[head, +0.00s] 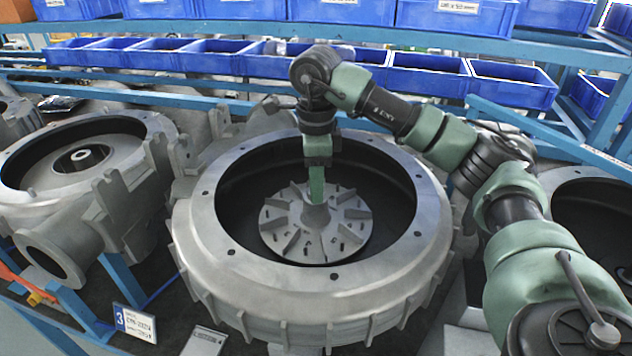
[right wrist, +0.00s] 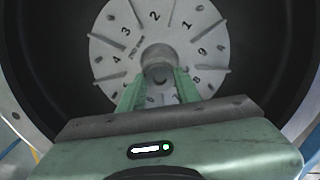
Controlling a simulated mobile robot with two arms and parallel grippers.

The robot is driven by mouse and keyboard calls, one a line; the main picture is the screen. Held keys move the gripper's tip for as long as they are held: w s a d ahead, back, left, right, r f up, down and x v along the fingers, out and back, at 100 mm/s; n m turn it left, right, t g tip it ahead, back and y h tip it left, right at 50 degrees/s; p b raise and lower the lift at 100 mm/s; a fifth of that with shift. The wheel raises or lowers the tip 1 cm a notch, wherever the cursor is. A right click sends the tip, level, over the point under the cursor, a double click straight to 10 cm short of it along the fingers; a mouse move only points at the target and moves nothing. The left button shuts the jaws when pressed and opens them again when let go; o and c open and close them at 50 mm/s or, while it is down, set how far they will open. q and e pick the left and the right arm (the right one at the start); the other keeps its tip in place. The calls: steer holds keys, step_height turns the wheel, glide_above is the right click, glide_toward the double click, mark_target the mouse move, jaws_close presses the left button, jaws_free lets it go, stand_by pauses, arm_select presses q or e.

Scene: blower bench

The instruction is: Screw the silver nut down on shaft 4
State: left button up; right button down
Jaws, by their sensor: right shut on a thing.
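The grey bladed impeller (head: 345,222) sits inside the open round housing (head: 215,240) in the middle of the head view. Its hub and shaft stand at the centre. My right gripper (head: 316,200) reaches down into the housing from above, with its green fingers at the hub. In the right wrist view my right gripper (right wrist: 157,88) has a finger on each side of a round grey piece, which looks like the silver nut (right wrist: 159,73), at the hub centre. The fingers partly hide it, so its thread and seating height cannot be told. My left gripper is not in view.
Another open housing (head: 28,198) stands at the left and one more (head: 565,185) at the right, partly behind my right arm. A placard with a 3 (head: 134,322) stands at the front left. Blue bins (head: 420,80) line the rack behind.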

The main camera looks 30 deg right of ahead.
steer(key=m, duration=0.7)
steer(key=shift+m+p, duration=0.3)
steer(key=m, duration=0.6)
steer(key=shift+p, duration=0.35)
steer(key=m, duration=0.4)
steer(key=shift+m+p, duration=0.3)
steer(key=m, duration=0.4)
steer(key=shift+m+p, duration=0.3)
steer(key=shift+m, duration=0.1)
steer(key=c, duration=1.3)
jaws_free()
